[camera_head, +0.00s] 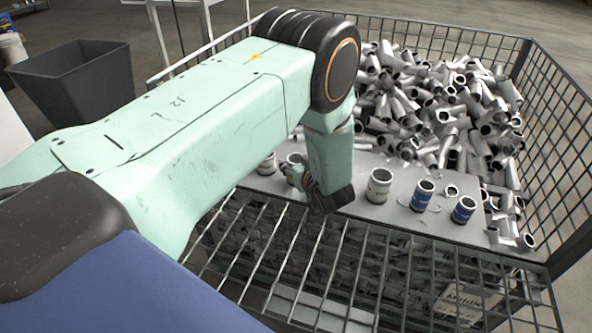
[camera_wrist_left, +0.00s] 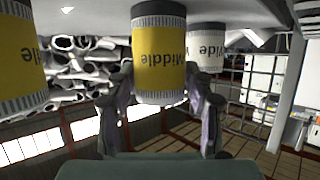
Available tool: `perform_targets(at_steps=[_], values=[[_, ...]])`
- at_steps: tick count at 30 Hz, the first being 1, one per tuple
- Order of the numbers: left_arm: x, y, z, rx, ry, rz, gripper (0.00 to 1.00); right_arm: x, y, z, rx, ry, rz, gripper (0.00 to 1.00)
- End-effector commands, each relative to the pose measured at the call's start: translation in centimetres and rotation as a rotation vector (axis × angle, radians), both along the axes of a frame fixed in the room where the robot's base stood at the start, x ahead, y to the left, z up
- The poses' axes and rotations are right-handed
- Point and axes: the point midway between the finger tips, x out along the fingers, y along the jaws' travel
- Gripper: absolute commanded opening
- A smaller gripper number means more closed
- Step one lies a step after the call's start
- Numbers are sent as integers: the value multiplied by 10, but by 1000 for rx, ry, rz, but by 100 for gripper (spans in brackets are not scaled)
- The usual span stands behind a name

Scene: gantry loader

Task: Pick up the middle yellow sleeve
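A yellow sleeve (camera_wrist_left: 160,50) with a black "Middle" label and grey ends shows in the left wrist view, where the picture is upside down. My left gripper (camera_wrist_left: 160,85) has one finger on each side of this sleeve; the fingers look open, with a narrow gap at each side. In the head view my left gripper (camera_head: 322,195) is low at the panel's near edge, and the arm hides most of what is there. Another yellow sleeve (camera_wrist_left: 20,60) is cut off at the left of the wrist view. My right gripper is not in view.
A white sleeve (camera_wrist_left: 208,45) stands behind the yellow one. In the head view a whitish sleeve (camera_head: 379,186) and two blue sleeves (camera_head: 422,196) (camera_head: 464,210) stand on the grey panel (camera_head: 400,218). Wire mesh (camera_head: 560,130) encloses heaped metal tubes (camera_head: 440,105).

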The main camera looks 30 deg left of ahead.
Motion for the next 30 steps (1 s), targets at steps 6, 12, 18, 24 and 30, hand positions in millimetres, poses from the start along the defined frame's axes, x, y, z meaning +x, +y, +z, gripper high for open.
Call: perform_targets(at_steps=[6,12,18,24,30], values=[[0,0,0,0,0,0,31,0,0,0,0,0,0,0],[0,0,0,0,0,0,14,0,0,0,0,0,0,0],[0,0,0,0,0,0,0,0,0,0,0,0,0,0],[0,0,1,2,-3,0,0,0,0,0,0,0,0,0],[1,0,25,1,-5,0,0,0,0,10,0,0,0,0]])
